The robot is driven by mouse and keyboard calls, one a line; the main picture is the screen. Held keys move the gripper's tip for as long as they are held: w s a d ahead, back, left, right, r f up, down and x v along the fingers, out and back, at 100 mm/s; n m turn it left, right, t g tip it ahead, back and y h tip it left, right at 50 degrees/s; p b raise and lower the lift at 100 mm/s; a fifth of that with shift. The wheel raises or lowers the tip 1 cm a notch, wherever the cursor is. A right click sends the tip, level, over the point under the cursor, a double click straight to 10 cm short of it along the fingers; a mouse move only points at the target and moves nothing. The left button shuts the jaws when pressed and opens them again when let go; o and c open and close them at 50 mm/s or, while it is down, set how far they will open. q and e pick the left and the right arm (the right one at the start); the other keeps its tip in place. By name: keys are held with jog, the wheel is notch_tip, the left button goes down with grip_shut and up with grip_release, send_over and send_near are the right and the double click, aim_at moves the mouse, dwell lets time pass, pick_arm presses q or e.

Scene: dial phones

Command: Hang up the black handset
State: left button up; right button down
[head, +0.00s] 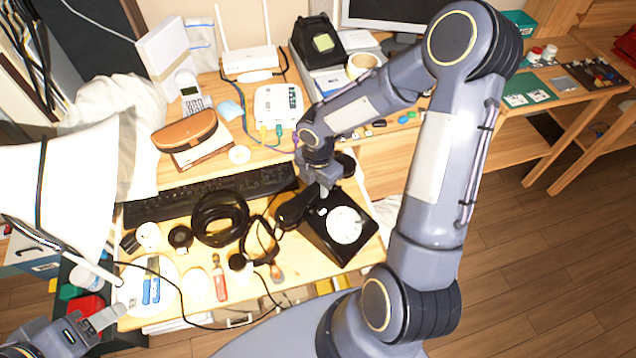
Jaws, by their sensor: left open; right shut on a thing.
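The black dial phone (364,212) with a white dial (344,225) sits on the desk, right of centre in the head view. The black handset (294,209) is at the phone's back left side. One end of it shows left of my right gripper (324,190), and a dark part shows behind the gripper. My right gripper is shut on the handset and hides its middle. I cannot tell whether the handset touches the cradle. My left gripper (100,326) is open and empty at the lower left, away from the phone.
A black keyboard (212,196), headphones (220,218), a black cable and several small items crowd the desk left of the phone. A white lamp shade (62,180) stands at left.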

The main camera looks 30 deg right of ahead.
jog(key=shift+f+b, duration=0.85)
jog(key=shift+f, duration=0.25)
dwell(0.3)
jog(key=c, duration=1)
grip_release()
notch_tip(320, 180, up, 7)
jog(key=shift+f+p, duration=0.1)
jog(key=shift+p, duration=0.4)
jog(key=shift+r, duration=0.55)
